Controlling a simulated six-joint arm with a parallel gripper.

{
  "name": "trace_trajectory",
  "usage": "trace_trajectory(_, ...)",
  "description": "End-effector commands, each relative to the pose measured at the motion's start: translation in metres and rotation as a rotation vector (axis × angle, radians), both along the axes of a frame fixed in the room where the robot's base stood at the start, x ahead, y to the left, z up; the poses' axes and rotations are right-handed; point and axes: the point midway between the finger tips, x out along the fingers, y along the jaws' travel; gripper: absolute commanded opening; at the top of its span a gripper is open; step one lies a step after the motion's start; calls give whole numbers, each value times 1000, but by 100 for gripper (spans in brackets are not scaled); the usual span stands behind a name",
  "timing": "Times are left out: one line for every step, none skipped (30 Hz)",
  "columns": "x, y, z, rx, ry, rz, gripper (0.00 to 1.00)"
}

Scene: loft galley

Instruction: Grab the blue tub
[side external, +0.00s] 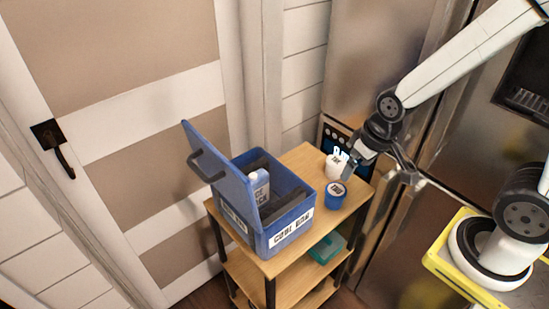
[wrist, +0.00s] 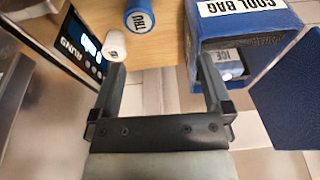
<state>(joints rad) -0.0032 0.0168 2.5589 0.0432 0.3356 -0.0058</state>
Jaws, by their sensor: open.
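The blue tub (side external: 336,194) is a small round container with a printed label. It stands upright on the wooden top of a cart, to the right of a blue cool box. In the wrist view the blue tub (wrist: 139,20) is at the top edge, partly cut off, beyond my fingertips. My gripper (side external: 381,171) is open and empty, above and to the right of the tub and apart from it. In the wrist view my gripper (wrist: 160,72) has floor between its fingers.
A white tub (side external: 336,166) stands close behind the blue tub. The open cool box (side external: 290,229), its lid raised, holds a white ice pack (side external: 260,184). The cart top (side external: 307,157) is bare at the back. A teal container (side external: 326,248) lies on the shelf below. Steel fridge doors stand behind.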

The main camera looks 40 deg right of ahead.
Motion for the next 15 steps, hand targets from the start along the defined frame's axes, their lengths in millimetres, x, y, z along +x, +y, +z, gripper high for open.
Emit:
trace_trajectory(0,2,-3,12,5,-16,100)
trace_trajectory(0,4,-5,22,7,-29,100)
trace_trajectory(1,6,-8,35,8,-49,100)
trace_trajectory(1,8,-11,47,9,-66,100)
trace_trajectory(2,9,-13,59,12,-86,100)
trace_trajectory(2,12,-17,75,14,-115,100)
trace_trajectory(3,14,-21,87,17,-138,100)
trace_trajectory(3,16,-24,100,19,-164,100)
trace_trajectory(4,18,-29,115,22,-200,100)
trace_trajectory(4,19,-32,127,24,-228,100)
trace_trajectory(4,21,-36,137,28,-256,100)
trace_trajectory(5,23,-41,150,29,-295,100)
trace_trajectory(5,24,-44,158,33,-324,100)
trace_trajectory(5,25,-48,165,33,-352,100)
trace_trajectory(5,25,-53,172,37,-391,100)
